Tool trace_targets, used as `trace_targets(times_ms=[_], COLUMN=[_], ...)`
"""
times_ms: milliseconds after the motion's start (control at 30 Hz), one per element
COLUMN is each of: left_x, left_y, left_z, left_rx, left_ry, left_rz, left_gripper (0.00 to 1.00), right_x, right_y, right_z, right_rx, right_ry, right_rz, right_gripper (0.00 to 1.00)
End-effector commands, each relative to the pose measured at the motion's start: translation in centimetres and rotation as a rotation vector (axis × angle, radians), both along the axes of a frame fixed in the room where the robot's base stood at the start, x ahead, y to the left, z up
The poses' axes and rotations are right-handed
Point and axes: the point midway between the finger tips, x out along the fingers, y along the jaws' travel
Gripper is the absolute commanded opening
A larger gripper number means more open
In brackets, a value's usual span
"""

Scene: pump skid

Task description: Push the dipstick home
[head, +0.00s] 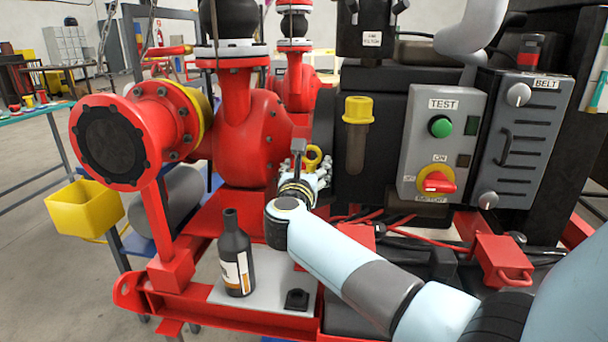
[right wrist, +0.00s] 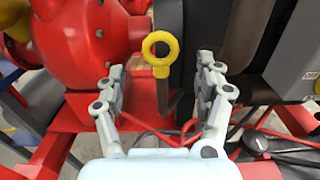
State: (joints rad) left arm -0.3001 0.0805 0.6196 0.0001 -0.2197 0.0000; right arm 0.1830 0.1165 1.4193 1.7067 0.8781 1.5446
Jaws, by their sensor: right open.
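The dipstick has a yellow ring handle, which shows in the head view (head: 313,157) just beyond my right gripper (head: 318,176). In the right wrist view the dipstick (right wrist: 161,70) stands upright, its ring on top and a narrow stem below, between a red casing and a dark housing. My right gripper (right wrist: 160,80) is open, one finger on each side of the stem, with clear gaps to it. I see no contact. The lower end of the stem is hard to make out. My left gripper is not in view.
A red pump (head: 240,130) stands left of the dipstick. A grey control box (head: 441,145) and a yellow-capped filler (head: 358,110) are on the right. A dark bottle (head: 235,255) stands on the grey plate in front. Red hoses (right wrist: 155,135) run below my fingers.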

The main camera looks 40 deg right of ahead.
Motion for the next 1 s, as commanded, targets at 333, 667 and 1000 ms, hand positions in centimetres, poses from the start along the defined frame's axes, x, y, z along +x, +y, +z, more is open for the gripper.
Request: trace_targets(times_ms=[333, 667, 1000], left_x=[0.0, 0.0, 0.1], left_y=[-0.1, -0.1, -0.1], left_z=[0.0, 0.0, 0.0], left_rx=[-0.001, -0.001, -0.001], left_ry=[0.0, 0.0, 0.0], left_rz=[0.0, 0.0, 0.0], left_gripper=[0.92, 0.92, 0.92], right_x=[-2.6, -2.6, -2.2], right_y=[3.2, 3.3, 4.1], right_z=[-0.1, 0.0, 0.9], right_rx=[0.001, -0.001, -0.073], right_ry=[0.001, 0.001, 0.023], right_rz=[0.0, 0.0, 0.062], right_gripper=[0.7, 0.7, 0.7])
